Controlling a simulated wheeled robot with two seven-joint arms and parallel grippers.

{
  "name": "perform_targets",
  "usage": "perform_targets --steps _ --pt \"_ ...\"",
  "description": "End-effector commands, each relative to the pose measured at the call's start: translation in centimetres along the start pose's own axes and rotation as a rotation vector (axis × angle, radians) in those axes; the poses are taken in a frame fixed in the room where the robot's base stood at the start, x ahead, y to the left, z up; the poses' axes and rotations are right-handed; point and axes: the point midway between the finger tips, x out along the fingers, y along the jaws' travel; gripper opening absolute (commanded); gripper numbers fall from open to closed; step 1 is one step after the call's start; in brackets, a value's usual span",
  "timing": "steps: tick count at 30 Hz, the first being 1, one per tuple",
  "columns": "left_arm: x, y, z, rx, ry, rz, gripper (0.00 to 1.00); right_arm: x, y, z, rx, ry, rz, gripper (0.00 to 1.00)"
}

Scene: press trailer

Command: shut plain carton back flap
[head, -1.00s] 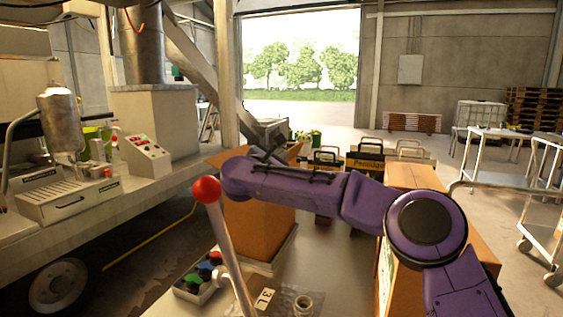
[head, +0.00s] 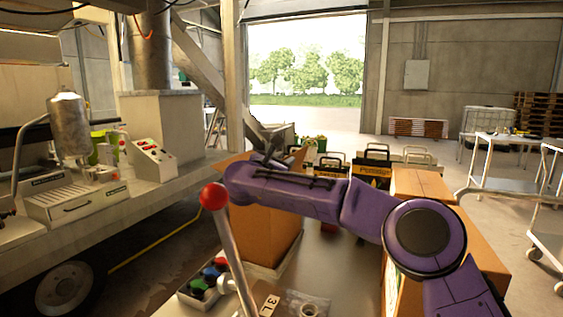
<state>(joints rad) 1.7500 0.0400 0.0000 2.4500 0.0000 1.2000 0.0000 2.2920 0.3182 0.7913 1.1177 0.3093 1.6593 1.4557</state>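The plain carton (head: 265,235) stands on the bench in the middle of the head view. Its sides are plain brown. My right arm crosses in front of its top, so most of its flaps are hidden. Brown flap edges (head: 232,158) show to the left of and behind my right gripper. My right gripper (head: 270,152) is at the carton's top, by the far side. Its fingers are small and partly hidden by my wrist, so I cannot tell whether they are open or touching a flap. My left gripper is not in view.
A second carton (head: 425,185) stands at the right, partly behind my arm. A lever with a red ball knob (head: 214,196) rises in front of the plain carton. A tray of coloured caps (head: 198,290) lies at its foot. Black-handled carriers (head: 373,172) stand behind.

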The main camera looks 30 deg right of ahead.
Motion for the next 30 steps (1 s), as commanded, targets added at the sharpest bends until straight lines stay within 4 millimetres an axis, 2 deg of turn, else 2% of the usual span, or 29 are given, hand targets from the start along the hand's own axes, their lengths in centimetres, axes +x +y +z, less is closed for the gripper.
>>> perform_targets --steps 8,15,20,30 --pt "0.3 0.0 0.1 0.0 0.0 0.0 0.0 -0.4 0.0 -0.1 0.002 -0.001 0.001 0.29" --pt "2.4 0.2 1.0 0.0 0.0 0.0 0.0 -4.9 -0.1 -0.4 0.001 -0.001 0.003 0.29" --pt "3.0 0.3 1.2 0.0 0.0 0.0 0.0 -7.1 0.0 -0.2 0.001 -0.001 0.001 0.29" --pt "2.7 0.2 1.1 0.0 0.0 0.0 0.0 -7.5 0.0 0.3 0.003 0.005 -0.001 0.29"
